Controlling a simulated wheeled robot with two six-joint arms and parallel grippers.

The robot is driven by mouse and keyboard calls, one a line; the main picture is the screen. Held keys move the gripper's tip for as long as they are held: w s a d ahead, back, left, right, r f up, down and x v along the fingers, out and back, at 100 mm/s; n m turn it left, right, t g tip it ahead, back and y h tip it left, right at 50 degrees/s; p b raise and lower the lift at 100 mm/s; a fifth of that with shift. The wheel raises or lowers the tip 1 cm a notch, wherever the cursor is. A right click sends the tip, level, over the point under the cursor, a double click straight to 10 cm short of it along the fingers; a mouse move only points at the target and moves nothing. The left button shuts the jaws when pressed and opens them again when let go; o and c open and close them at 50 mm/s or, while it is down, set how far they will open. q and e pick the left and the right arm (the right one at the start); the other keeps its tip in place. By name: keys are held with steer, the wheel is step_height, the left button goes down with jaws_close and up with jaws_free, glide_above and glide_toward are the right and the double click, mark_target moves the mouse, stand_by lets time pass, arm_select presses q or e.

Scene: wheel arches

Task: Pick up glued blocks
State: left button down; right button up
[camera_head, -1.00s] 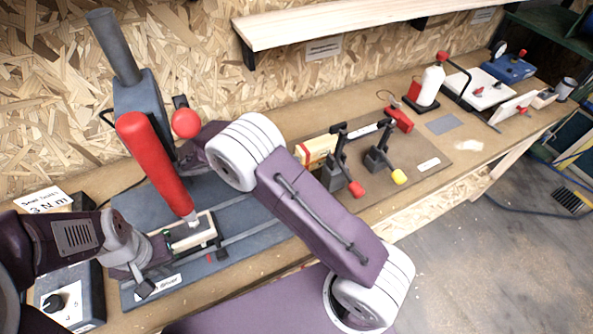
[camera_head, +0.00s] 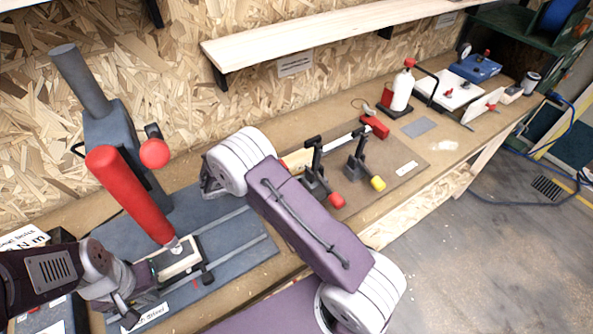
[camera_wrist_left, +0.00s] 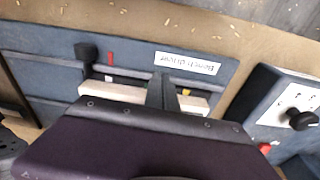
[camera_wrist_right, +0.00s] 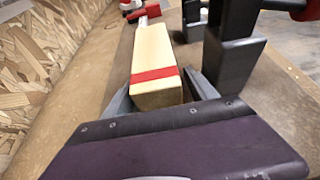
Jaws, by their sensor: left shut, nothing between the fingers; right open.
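The glued blocks (camera_wrist_right: 154,65) are a pale wooden bar with a red band near the close end, seen in the right wrist view. My right gripper (camera_wrist_right: 160,92) is open, with one finger on each side of the near end. In the head view only a small part of the glued blocks (camera_head: 298,159) shows; my right arm hides the rest and the right fingers. My left gripper (camera_head: 143,282) is shut and empty at the bench driver fixture on the left. Its closed fingers (camera_wrist_left: 163,92) show over a pale strip in the left wrist view.
Toggle clamps with a red-tipped (camera_head: 337,200) and a yellow-tipped handle (camera_head: 378,183) stand close beside the blocks. A press with a red handle (camera_head: 130,195) stands at left. A shelf (camera_head: 330,32) overhangs the bench. A white bottle (camera_head: 402,92) stands further right.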

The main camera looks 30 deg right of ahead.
jaws_close()
step_height(320, 180, up, 10)
stand_by(0.6)
